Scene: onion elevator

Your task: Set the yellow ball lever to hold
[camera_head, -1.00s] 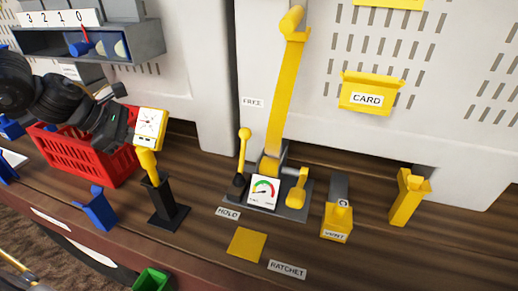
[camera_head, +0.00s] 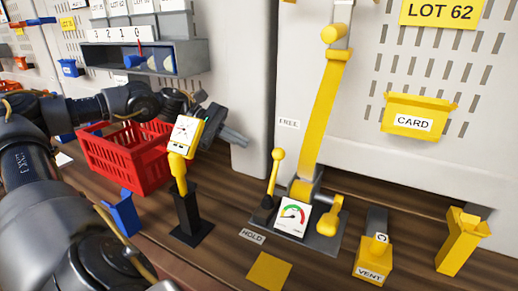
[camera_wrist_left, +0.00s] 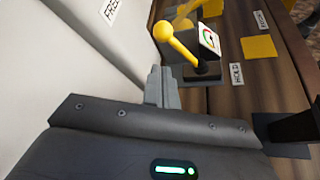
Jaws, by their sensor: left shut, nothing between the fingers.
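The yellow ball lever (camera_head: 273,174) stands close to upright in the head view, on a dark pivot at the left of the gauge base (camera_head: 325,241). A FREE label (camera_head: 288,124) is on the wall behind it and a HOLD label (camera_head: 252,236) is on the bench in front. In the left wrist view the yellow ball (camera_wrist_left: 163,31) is just beyond my left gripper (camera_wrist_left: 163,84). That gripper also shows in the head view (camera_head: 240,141), left of the ball, shut and empty, apart from the lever. My right gripper is out of view.
A yellow meter on a black stand (camera_head: 187,215) rises below and left of my left gripper. A red basket (camera_head: 125,158) is behind my left arm. A yellow strap (camera_head: 325,120) and a yellow knob (camera_head: 328,217) are right of the lever. The VENT box (camera_head: 373,262) is farther right.

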